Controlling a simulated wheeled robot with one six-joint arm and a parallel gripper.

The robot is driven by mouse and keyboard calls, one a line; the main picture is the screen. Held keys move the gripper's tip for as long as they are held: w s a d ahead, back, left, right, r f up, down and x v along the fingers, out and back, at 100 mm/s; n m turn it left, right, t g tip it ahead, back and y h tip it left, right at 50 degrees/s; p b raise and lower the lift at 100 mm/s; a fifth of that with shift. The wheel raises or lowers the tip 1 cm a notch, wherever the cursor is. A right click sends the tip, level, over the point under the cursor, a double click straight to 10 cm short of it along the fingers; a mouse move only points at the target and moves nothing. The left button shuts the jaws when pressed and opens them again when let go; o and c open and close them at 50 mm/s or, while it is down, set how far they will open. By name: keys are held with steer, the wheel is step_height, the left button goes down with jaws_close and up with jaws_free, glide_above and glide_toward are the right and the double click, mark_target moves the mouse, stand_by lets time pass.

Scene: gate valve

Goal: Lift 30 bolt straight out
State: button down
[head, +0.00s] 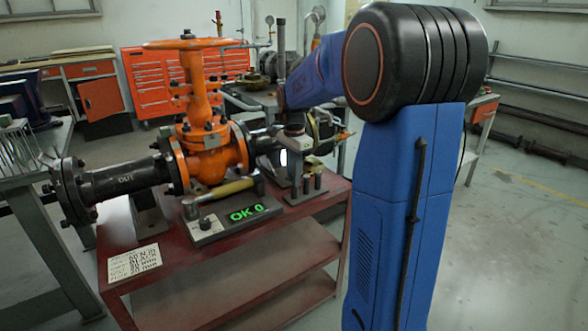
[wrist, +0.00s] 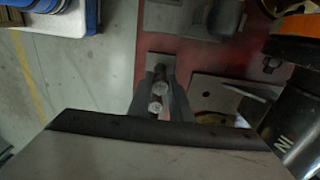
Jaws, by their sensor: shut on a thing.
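In the wrist view my gripper (wrist: 156,98) is shut on a grey bolt (wrist: 160,88). In the head view, dark upright bolts (head: 306,184) stand on a grey block (head: 294,196) at the bench's right end. My gripper is hard to make out there among the arm parts and fittings.
The orange gate valve (head: 207,150) and its black pipe (head: 120,180) stand left of the bolts. A printed card (head: 134,262) lies on the red bench (head: 190,270). Floor at the right is clear.

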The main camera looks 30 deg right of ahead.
steer(key=shift+r, duration=2.3)
